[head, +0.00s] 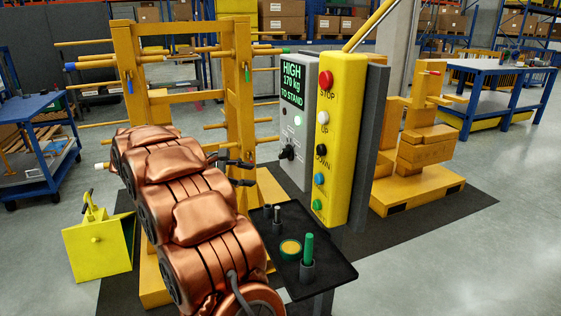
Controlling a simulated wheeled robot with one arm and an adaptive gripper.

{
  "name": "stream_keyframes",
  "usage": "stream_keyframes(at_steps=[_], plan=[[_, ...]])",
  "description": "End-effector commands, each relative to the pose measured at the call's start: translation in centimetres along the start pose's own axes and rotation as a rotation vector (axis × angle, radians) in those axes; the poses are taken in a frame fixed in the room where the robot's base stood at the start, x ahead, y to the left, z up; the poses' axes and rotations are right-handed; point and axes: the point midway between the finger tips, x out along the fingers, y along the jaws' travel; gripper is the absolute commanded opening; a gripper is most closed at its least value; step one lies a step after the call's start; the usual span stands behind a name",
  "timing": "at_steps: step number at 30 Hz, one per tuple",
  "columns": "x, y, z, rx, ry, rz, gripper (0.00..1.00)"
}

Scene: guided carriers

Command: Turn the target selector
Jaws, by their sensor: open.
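The selector (287,152) is a small black knob low on the front of a grey control box (299,105). Its exact pointing direction is too small to tell. The box's screen (291,84) reads "HIGH 170 kg TO STAND" in green, with a lit round lamp (297,121) below it. My gripper (254,174) has dark fingers and is open and empty. It appears left of and slightly below the selector in the picture, apart from it. My copper-coloured arm hides much of what lies behind it.
A yellow button box (340,140) with STOP, UP and DOWN buttons stands just right of the grey box. Below is a black tray (334,271) holding a green-topped peg (308,248) and small items. A yellow pegged frame (130,75) stands behind my arm.

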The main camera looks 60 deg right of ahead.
Motion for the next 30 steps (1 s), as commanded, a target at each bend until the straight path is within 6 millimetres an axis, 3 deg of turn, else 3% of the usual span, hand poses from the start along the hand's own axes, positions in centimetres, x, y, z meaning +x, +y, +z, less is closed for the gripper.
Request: stream_keyframes(at_steps=[3, 12, 23, 30], plan=[[2.2, 2.1, -1.8, -0.01, -0.087, 0.057, 0.41], [6.0, 6.6, -3.7, -0.024, -0.294, 0.172, 0.41], [7.5, 8.3, -3.6, -0.025, -0.378, 0.212, 0.41], [10.5, 8.9, -2.3, -0.026, -0.379, 0.208, 0.41]])
